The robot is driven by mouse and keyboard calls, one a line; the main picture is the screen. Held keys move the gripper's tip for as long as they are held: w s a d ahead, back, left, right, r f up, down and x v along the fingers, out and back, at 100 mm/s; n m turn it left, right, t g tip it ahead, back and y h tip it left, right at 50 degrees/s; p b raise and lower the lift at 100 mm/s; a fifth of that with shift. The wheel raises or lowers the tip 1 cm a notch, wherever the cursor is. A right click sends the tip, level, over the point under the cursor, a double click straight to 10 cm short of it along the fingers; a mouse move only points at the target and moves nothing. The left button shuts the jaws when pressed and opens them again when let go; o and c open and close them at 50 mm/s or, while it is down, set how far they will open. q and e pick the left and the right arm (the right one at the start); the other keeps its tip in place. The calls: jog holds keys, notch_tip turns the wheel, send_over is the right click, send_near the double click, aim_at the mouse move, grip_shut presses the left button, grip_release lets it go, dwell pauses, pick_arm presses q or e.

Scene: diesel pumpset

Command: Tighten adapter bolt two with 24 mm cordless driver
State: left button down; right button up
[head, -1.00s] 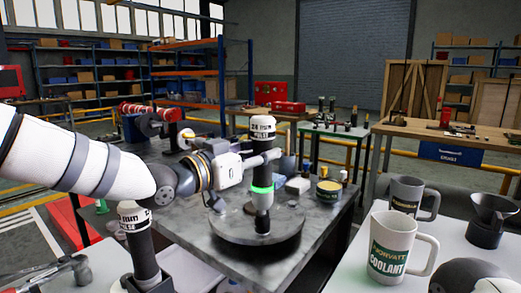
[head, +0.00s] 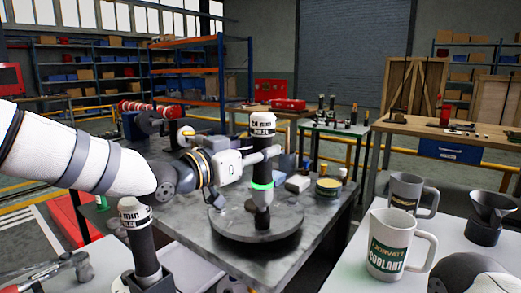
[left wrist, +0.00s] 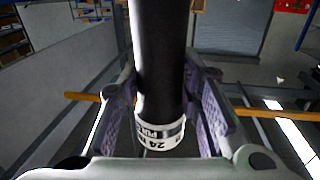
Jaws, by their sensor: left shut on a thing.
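A black cordless driver (head: 262,170) with a white 24 mm label band and a lit green ring stands upright in the head view. Its lower end is at the round grey flange plate (head: 232,232) on the metal table. My left gripper (head: 259,158) is shut around the driver's black body. In the left wrist view the driver (left wrist: 160,60) runs between the two finger pads of the gripper (left wrist: 160,105), with its label band near the palm. I cannot make out the adapter bolts or whether the driver's tip sits on one. My right gripper is not in view.
A second labelled driver (head: 140,245) stands in a dark holder at the lower left. A white coolant mug (head: 388,243), a grey mug (head: 405,192) and a dark funnel-like cup (head: 488,218) stand on the right table.

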pick_arm(q)
jog(key=shift+f, duration=0.45)
dwell(0.6)
